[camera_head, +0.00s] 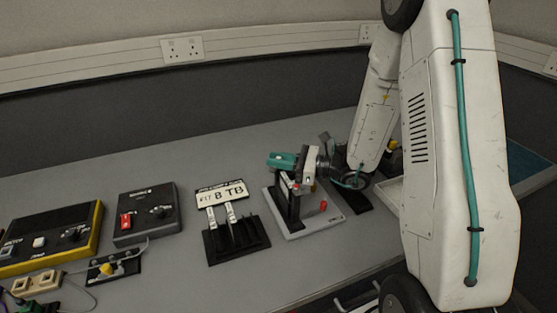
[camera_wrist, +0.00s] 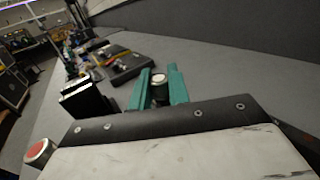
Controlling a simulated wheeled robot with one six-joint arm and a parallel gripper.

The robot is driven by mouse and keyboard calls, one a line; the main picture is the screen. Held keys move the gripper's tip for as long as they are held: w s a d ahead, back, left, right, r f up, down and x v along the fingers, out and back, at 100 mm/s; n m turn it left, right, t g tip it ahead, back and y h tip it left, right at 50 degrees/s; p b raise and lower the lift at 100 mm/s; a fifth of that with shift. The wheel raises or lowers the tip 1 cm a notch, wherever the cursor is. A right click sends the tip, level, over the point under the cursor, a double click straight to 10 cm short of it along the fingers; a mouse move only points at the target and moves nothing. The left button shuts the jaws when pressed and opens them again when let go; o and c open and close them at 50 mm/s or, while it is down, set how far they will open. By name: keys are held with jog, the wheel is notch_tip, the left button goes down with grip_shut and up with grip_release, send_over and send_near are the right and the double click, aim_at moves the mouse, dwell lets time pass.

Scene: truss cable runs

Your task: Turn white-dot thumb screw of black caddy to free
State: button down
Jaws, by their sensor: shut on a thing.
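My gripper (camera_head: 283,161) is at the upper end of a black upright, the black caddy (camera_head: 291,207), on a pale grey base (camera_head: 318,224). In the wrist view, its two teal fingers (camera_wrist: 158,89) are shut on a dark round thumb screw with a white dot (camera_wrist: 159,78), one finger on either side. The white face shows between the fingertips. The head view does not show the screw; my gripper hides it. The screw's turn angle cannot be told. Most of the caddy's body is hidden in the wrist view.
A red knob (camera_head: 323,205) stands on the base near my gripper. A dark grey box (camera_head: 146,212) and yellow-edged panel (camera_head: 50,238) stand farther left. The grey table behind is clear.

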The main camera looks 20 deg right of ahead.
jog(key=c, duration=1.4)
grip_release()
jog(key=shift+o, duration=0.2)
jog(key=v, duration=0.8)
